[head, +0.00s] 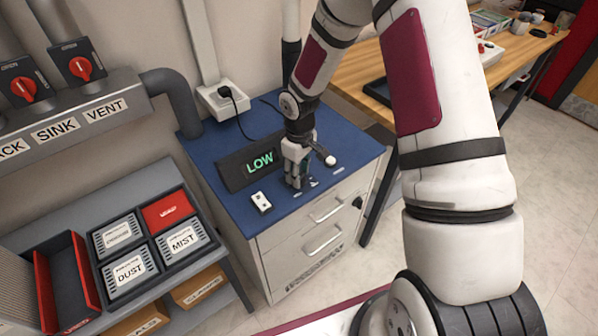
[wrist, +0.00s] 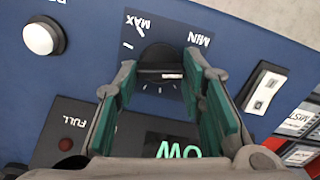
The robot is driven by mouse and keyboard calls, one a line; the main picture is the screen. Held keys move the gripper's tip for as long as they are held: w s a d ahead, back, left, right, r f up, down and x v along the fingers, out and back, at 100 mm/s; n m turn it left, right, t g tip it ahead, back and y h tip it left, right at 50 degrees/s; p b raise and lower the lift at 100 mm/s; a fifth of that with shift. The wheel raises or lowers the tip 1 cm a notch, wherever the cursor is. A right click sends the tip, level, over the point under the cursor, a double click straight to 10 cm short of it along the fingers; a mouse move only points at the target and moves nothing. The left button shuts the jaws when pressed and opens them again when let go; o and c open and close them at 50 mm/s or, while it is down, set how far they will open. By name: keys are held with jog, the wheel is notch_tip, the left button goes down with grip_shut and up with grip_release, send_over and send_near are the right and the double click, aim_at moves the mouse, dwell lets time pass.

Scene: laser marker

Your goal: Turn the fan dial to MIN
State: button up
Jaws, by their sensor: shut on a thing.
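The fan dial (wrist: 157,54) is a dark round knob with a raised bar across it, on the blue panel. A short white mark shows on the bar, toward its right end. In the wrist view the labels are upside down: MAX (wrist: 137,22) is above left of the dial and MIN (wrist: 199,40) above right. My gripper (wrist: 160,73) has its green-padded fingers either side of the bar and is shut on the dial. In the head view my gripper (head: 296,172) points down at the blue top and hides the dial. The display (head: 260,162) reads LOW.
A white round button (wrist: 42,38) sits left of the dial in the wrist view. A dark red lamp (wrist: 65,145) is beside the word FULL. A white switch (head: 261,202) stands left of my gripper. A tray of labelled filters (head: 128,270) lies further left.

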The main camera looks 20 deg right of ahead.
jog(key=n, duration=0.5)
jog(key=shift+n, duration=0.4)
dwell(0.3)
jog(key=o, duration=1.1)
jog(key=shift+o, duration=0.2)
notch_tip(320, 180, up, 12)
jog(key=shift+r, duration=0.1)
